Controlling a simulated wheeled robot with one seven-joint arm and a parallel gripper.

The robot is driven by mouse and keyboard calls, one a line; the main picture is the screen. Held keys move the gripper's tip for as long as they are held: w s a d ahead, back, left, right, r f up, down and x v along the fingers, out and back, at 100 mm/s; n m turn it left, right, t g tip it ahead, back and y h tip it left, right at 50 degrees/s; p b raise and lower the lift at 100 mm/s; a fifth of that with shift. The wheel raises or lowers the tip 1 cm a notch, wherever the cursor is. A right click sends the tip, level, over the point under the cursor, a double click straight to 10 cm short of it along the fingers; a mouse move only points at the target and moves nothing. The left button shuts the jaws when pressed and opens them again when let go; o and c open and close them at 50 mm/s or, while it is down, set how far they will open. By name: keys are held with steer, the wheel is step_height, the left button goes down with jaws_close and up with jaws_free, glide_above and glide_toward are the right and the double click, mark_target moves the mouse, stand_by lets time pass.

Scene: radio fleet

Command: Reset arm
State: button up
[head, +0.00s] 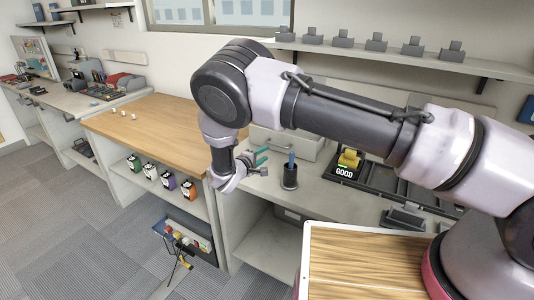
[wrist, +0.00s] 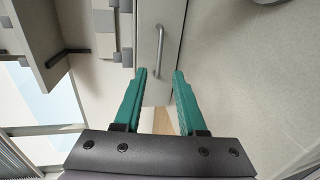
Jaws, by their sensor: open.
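My gripper (head: 260,157) shows in the head view with teal fingers, held out above the grey counter in front of a low grey drawer unit (head: 300,140). Its fingers also show in the wrist view (wrist: 159,76), apart and with nothing between them. Beyond the fingertips in the wrist view is a drawer front with a metal bar handle (wrist: 159,50). The fingers appear clear of the handle. My arm is raised and bent, reaching left across the head view, and hides part of the counter and the wall behind it.
A black cup (head: 290,180) with a blue item stands near my gripper. A yellow device (head: 349,159) sits on a stand reading GOOD, beside a black compartmented tray (head: 377,181). The wooden counter (head: 160,125) is mostly clear. A wall shelf (head: 400,58) runs behind my arm.

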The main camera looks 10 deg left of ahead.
steer(key=w+d+r+m+g+h, duration=0.3)
steer(key=d+r+m+g, duration=0.5)
steer(key=d+r, duration=1)
steer(key=s+d+r+m+g+y, duration=0.2)
steer(key=s+d+r, duration=0.1)
steer(key=d+r, duration=0.35)
steer(key=s+d+r+m+g+y, duration=0.2)
steer(key=s+d+r+m, duration=0.15)
steer(key=d+r, duration=0.35)
steer(key=s+d+r+m+t+y, duration=0.1)
steer(key=s+d+r+y, duration=0.1)
steer(key=s, duration=0.5)
steer(key=s+d+r+m+t+y, duration=0.2)
steer(key=s+d+r, duration=0.2)
steer(key=s+r, duration=0.2)
steer(key=s+d+r+m+t+y, duration=0.1)
steer(key=s+d+r+y, duration=0.1)
steer(key=s+r, duration=0.3)
steer(key=s+d, duration=0.1)
steer(key=s, duration=0.3)
steer(key=shift+m+t, duration=0.3)
steer(key=shift+m, duration=0.05)
